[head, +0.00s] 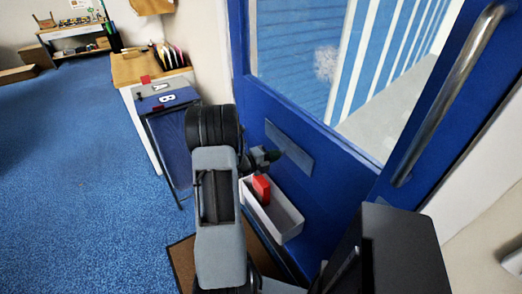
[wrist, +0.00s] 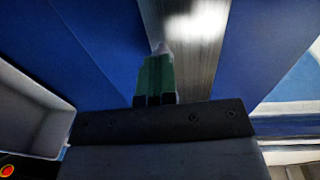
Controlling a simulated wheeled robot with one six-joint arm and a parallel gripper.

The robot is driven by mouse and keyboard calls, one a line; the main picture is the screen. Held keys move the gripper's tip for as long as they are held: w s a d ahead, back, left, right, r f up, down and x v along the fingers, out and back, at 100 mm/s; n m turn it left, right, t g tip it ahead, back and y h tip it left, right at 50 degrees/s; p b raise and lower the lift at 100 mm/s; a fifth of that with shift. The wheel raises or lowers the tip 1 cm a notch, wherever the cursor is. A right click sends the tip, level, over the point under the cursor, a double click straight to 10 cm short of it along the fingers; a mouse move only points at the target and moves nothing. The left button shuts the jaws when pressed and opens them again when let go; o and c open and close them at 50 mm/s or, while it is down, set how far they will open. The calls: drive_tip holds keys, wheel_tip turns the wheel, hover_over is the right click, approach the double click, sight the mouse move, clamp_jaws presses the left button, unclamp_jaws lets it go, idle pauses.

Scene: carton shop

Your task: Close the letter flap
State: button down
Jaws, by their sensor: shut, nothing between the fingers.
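The letter flap (head: 289,150) is a grey metal plate low on the blue door (head: 330,165). In the wrist view the flap (wrist: 188,45) is a bright brushed-metal strip beyond the fingertips. I cannot tell whether it lies flush with the door or stands out a little. My gripper (head: 268,156) is shut and empty, just left of the flap in the head view. Its green fingers (wrist: 157,65) overlap the flap's left edge in the wrist view. I cannot tell whether the tips touch it.
A white open box (head: 285,222) with a red object (head: 261,188) in it is below the flap. The door has a long metal handle (head: 452,90) at right. Blue carpet (head: 80,170) is clear.

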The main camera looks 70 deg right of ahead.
drive_tip(key=shift+w+f, duration=0.1)
idle(0.7)
drive_tip(key=f+v, duration=0.1)
drive_tip(key=v, duration=1.2)
drive_tip(key=shift+w+a, duration=0.15)
drive_tip(key=shift+a, duration=0.25)
